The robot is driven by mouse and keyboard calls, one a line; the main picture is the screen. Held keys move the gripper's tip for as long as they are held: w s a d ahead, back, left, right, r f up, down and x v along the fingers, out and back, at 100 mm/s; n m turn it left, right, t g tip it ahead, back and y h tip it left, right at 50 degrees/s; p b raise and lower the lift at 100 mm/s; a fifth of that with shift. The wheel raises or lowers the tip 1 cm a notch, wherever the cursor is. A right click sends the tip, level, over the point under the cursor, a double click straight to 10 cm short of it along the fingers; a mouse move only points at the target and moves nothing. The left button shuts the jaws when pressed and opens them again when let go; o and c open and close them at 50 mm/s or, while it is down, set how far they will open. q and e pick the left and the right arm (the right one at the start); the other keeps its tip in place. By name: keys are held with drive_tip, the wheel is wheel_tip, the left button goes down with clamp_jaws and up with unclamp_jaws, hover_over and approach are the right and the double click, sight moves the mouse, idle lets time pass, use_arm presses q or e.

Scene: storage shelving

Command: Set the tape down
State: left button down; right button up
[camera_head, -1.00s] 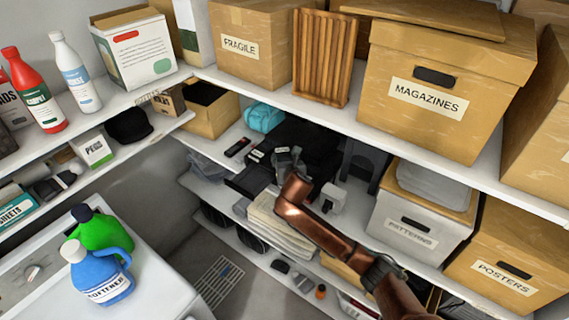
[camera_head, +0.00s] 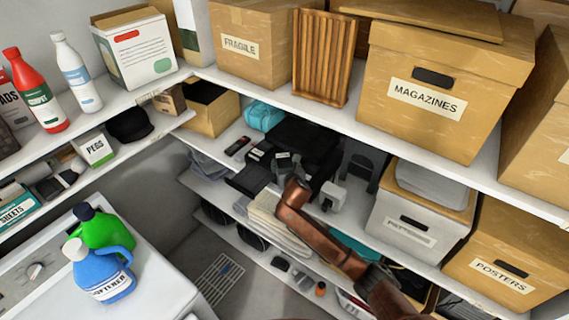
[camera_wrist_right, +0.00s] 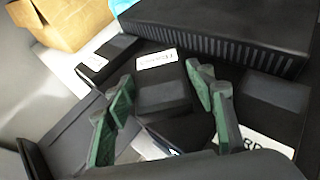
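The tape (camera_wrist_right: 163,97), a dark box-shaped cassette with a grey upper face, sits between the two green-padded fingers of my right gripper (camera_wrist_right: 160,75) in the right wrist view. My left gripper is not in view.
Another labelled black box (camera_wrist_right: 92,66) and a ribbed black case (camera_wrist_right: 215,38) stand close around the gripper. A cardboard box (camera_head: 210,108) and a blue bag (camera_head: 264,116) are at the left. A grey holder (camera_head: 360,164) stands right. The upper shelf (camera_head: 345,117) overhangs.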

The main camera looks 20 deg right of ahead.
drive_tip(key=shift+o, duration=1)
drive_tip(key=shift+r, duration=0.1)
drive_tip(key=shift+s+r, duration=0.1)
drive_tip(key=shift+s, duration=0.05)
drive_tip(key=v, duration=1.1)
drive_tip(key=shift+s+b, duration=0.3)
drive_tip(key=shift+b, duration=0.1)
drive_tip(key=shift+r, duration=0.1)
